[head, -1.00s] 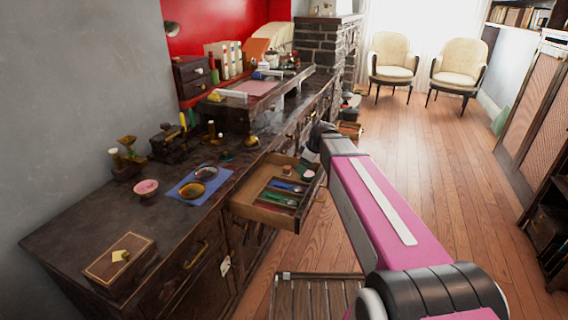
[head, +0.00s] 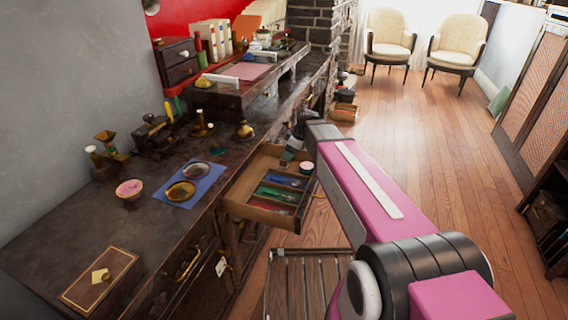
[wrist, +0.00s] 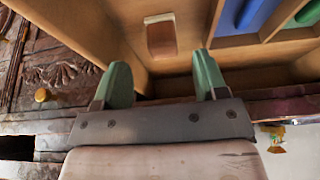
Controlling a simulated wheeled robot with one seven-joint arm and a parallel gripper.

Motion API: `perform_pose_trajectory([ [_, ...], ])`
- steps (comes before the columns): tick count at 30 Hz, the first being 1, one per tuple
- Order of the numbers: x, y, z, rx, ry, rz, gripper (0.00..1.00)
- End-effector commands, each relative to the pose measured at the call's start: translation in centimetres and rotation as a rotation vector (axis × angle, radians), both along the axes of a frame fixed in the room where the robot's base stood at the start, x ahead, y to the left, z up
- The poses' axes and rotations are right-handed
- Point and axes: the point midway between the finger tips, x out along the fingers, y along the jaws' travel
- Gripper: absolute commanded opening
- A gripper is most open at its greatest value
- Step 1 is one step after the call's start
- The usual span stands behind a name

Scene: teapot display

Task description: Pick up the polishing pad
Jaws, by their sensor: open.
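A small brown block with a pale edge (wrist: 161,36), which looks like the polishing pad, lies in a drawer compartment in the wrist view. My gripper (wrist: 164,78) is open, with its two green fingers apart and nothing between them. The block lies beyond the fingertips, roughly centred between them, and does not touch them. In the head view my gripper (head: 290,152) is over the far part of the open drawer (head: 247,212). I cannot clearly make out the block there.
Blue (wrist: 253,14) and green items lie in neighbouring compartments. Drawer walls and dividers stand close around the fingers. The dark workbench (head: 60,225) holds a blue mat (head: 205,178) with dishes, a pink-filled bowl (head: 130,189) and a wooden box (head: 101,280). A slatted stool (head: 305,285) stands below the drawer.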

Motion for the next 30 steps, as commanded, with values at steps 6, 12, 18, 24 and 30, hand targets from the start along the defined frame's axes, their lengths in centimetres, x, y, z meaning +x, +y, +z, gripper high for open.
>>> perform_pose_trajectory([
  [6,0.3,1.1,-1.4,0.0,0.002,0.001,0.66],
  [12,0.7,2.4,-3.8,0.0,0.002,0.001,0.66],
  [18,0.8,2.7,-4.5,0.0,0.0,0.0,0.66],
  [24,0.8,2.7,-4.5,0.0,0.0,0.0,0.4],
  [30,0.7,2.7,-4.5,0.0,0.0,0.0,0.13],
])
